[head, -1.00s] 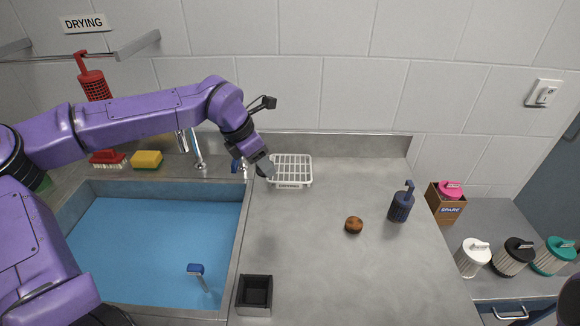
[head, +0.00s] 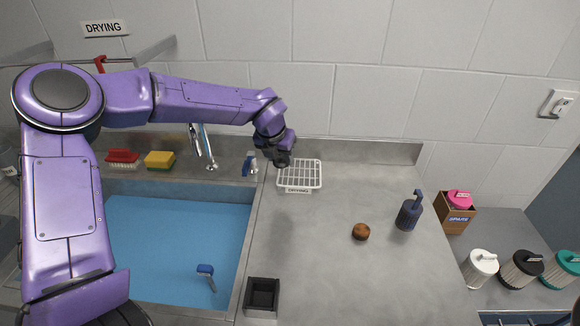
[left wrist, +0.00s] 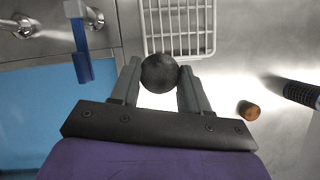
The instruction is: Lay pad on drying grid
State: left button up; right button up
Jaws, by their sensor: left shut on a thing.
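The drying grid (head: 303,175) is a white wire rack with a "DRYING" label on its front, standing at the back of the counter beside the sink. It also shows at the top of the left wrist view (left wrist: 182,44). My left gripper (head: 282,160) is at the grid's back left corner, pointing down. In the left wrist view its fingers are shut on a dark round pad (left wrist: 159,73), which overlaps the grid's edge. I cannot tell whether the pad touches the grid. The pad is hard to make out in the head view. My right gripper is not in view.
A blue sink (head: 170,245) with a tap (head: 207,150) lies left of the grid. A brown round item (head: 360,232), a dark blue bottle-like item (head: 409,212) and a black open box (head: 262,295) stand on the counter.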

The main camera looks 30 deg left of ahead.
pick_arm(q)
jog(key=p, duration=0.2)
send_over(291, 176)
jog(key=s, duration=0.2)
notch_tip(291, 176, down, 6)
jog(key=shift+w+d+r, duration=0.1)
jog(key=shift+w+r, duration=0.05)
notch_tip(291, 176, down, 3)
jog(key=shift+r, duration=0.15)
jog(key=shift+f, duration=0.3)
jog(key=shift+f, duration=0.1)
jog(key=o, duration=1)
